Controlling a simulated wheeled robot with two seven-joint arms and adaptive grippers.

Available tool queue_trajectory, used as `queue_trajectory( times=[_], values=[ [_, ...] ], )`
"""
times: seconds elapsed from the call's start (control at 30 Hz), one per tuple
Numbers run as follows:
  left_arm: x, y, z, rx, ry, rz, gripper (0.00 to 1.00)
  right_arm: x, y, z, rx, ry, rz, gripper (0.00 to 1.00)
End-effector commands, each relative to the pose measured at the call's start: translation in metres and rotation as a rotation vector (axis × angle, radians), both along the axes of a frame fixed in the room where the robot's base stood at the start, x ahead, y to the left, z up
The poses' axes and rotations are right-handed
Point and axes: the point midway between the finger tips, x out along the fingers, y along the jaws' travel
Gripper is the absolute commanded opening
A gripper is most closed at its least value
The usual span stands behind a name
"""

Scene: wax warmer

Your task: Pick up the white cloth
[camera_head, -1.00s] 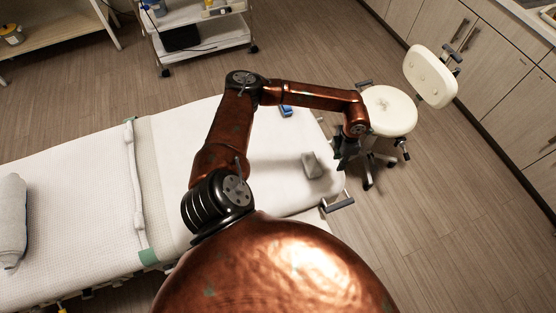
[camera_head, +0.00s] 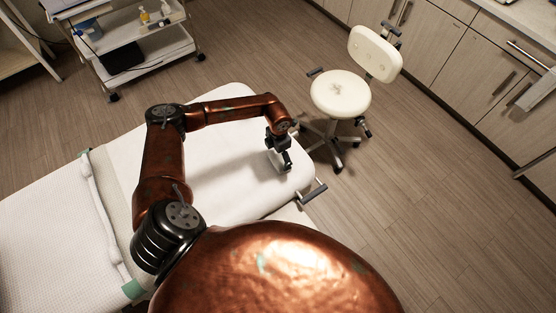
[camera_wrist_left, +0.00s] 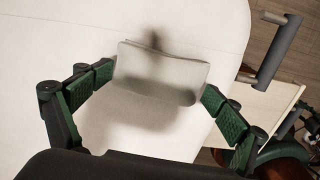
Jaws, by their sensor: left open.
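The white cloth (camera_wrist_left: 160,75) is a small folded, pale grey-white pad on the white end of the treatment bed (camera_head: 225,165). In the head view the cloth (camera_head: 273,162) is mostly hidden behind my left gripper (camera_head: 282,156), which is directly over it, near the bed's right end. In the left wrist view the open green-padded fingers of my left gripper (camera_wrist_left: 158,84) stand on both sides of the cloth, with a gap at the sides. I cannot tell the exact height of the fingers above the bed. My right gripper is not in view.
A cream chair (camera_head: 340,94) stands just beyond the bed's end. A grey bar handle (camera_head: 314,192) sticks out at the bed's corner. A white cart (camera_head: 150,65) with bottles is at the back left, and cabinets (camera_head: 440,50) line the right. Open floor lies between.

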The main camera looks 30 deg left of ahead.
Motion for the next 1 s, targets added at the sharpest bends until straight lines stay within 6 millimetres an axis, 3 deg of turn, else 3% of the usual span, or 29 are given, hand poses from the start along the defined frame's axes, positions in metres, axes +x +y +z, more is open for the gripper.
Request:
queue_trajectory(
  times=[0.1, 0.2, 0.3, 0.8, 1.0],
  values=[
    [-0.0012, -0.0004, -0.015, 0.001, 0.002, -0.002, 0.94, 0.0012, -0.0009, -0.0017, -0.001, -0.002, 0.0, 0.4],
    [-0.0012, -0.0003, -0.0162, 0.001, 0.0, -0.002, 1.0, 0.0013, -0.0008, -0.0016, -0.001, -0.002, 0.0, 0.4],
    [-0.0014, 0.0001, -0.0161, 0.002, 0.001, -0.002, 1.0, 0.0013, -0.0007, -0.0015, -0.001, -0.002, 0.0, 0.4],
    [-0.0012, 0.0004, -0.0147, 0.002, 0.001, 0.0, 0.63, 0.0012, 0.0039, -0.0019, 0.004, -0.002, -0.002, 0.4],
    [-0.0012, 0.0002, -0.0148, 0.002, 0.001, -0.001, 0.53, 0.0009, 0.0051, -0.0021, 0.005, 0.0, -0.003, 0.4]
  ],
)
